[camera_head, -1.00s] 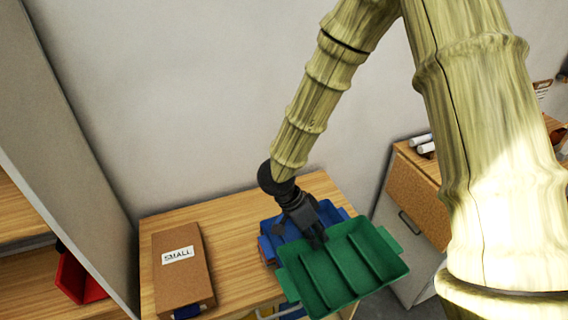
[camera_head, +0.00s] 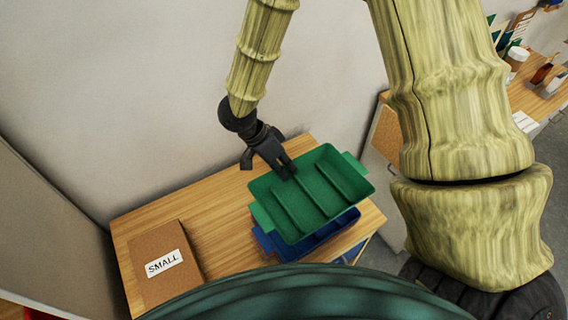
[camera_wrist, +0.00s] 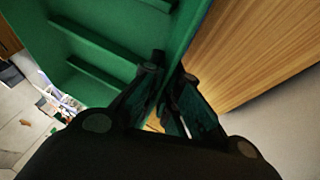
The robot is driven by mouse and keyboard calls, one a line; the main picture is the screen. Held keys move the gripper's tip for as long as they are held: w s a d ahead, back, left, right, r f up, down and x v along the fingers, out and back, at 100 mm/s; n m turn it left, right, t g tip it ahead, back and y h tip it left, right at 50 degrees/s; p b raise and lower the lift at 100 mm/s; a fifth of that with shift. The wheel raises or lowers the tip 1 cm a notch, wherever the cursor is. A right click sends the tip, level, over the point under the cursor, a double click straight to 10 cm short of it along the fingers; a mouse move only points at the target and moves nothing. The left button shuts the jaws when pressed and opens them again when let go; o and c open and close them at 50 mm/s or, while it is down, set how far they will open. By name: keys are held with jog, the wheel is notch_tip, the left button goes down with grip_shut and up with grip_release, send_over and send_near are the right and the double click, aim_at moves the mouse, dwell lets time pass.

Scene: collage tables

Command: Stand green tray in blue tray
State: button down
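The green tray (camera_head: 317,200) has inner dividers and a tab at each end. My gripper (camera_head: 286,171) is shut on its back wall. In the wrist view the fingers (camera_wrist: 168,88) straddle the green tray's wall (camera_wrist: 135,25). The blue tray (camera_head: 340,226) is on the wooden table, below the green tray in the head view. Its front part shows, and the green tray hides the rest. The green tray looks tilted and overlaps the blue tray; I cannot tell whether they touch.
A brown box labelled SMALL (camera_head: 165,265) lies on the left of the wooden table (camera_head: 215,215). Bare tabletop separates it from the trays. A wall stands behind the table. Another cabinet (camera_head: 386,135) is to the right, with several small items on top.

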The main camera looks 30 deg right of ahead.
jog(key=f, duration=0.1)
jog(key=f+b, duration=0.1)
jog(key=shift+w+a+f, duration=0.1)
jog(key=shift+w+f, duration=0.2)
jog(key=shift+w, duration=0.1)
jog(key=shift+s+f+b, duration=0.3)
jog(key=shift+f+b, duration=0.35)
jog(key=shift+b, duration=0.45)
jog(key=shift+w+f+b, duration=0.15)
jog(key=shift+f+b, duration=0.75)
jog(key=shift+b, duration=0.05)
jog(key=shift+f, duration=0.4)
jog(key=shift+f+b, duration=0.65)
jog(key=shift+f, duration=1.25)
jog(key=c, duration=1.6)
grip_release()
jog(key=shift+s, duration=0.2)
jog(key=shift+o, duration=0.2)
jog(key=shift+f, duration=0.1)
